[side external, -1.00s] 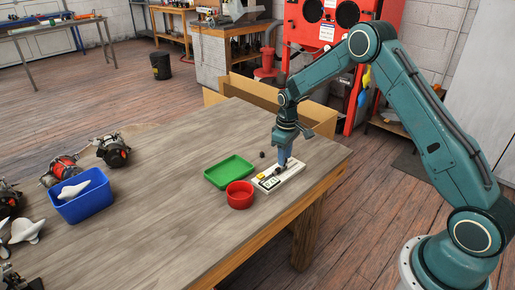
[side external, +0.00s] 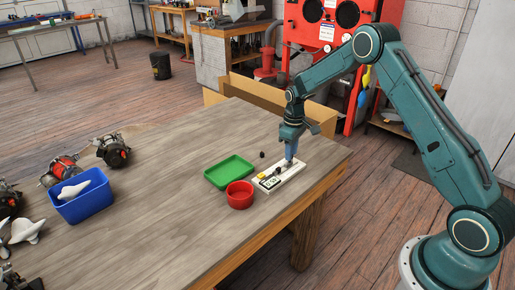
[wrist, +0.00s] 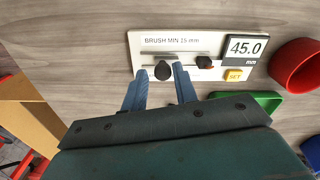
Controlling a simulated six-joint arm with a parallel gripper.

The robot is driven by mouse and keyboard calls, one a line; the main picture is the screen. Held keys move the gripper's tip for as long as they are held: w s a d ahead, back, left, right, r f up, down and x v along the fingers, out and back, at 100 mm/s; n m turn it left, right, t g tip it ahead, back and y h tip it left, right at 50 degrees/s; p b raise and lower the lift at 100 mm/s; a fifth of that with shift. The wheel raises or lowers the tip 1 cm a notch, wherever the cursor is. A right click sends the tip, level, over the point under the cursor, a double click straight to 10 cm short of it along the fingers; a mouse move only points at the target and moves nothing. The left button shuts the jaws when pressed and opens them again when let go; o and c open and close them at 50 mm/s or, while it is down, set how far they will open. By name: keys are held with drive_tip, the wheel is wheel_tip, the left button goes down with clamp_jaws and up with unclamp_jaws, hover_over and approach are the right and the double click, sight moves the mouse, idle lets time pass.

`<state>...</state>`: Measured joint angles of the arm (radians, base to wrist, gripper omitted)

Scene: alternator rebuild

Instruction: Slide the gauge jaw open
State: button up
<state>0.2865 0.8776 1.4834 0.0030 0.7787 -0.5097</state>
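The gauge is a white board (wrist: 212,42) labelled "BRUSH MIN 15 mm". It also lies near the table's right edge in the side external view (side external: 292,170). Its display (wrist: 246,48) reads 45.0 mm, above a yellow SET button (wrist: 234,75). A dark rounded knob (wrist: 163,70) sits on the gauge's rail, with a dark block (wrist: 204,62) to its right. My gripper (wrist: 160,72) is open, its two blue fingers straddling the knob. Gaps show beside the knob; contact is unclear. In the side view my gripper (side external: 290,162) is at the gauge's far end.
A green tray (side external: 230,171) and a red bowl (side external: 240,195) stand left of the gauge. A small dark piece (side external: 262,154) lies behind it. A blue bin (side external: 83,205) and alternators (side external: 114,151) are far left. The table (side external: 170,190) between is clear.

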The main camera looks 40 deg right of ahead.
drive_tip(key=shift+o, duration=0.9)
drive_tip(key=shift+a+r, duration=0.1)
wheel_tip(320, 180, up, 14)
idle(0.4)
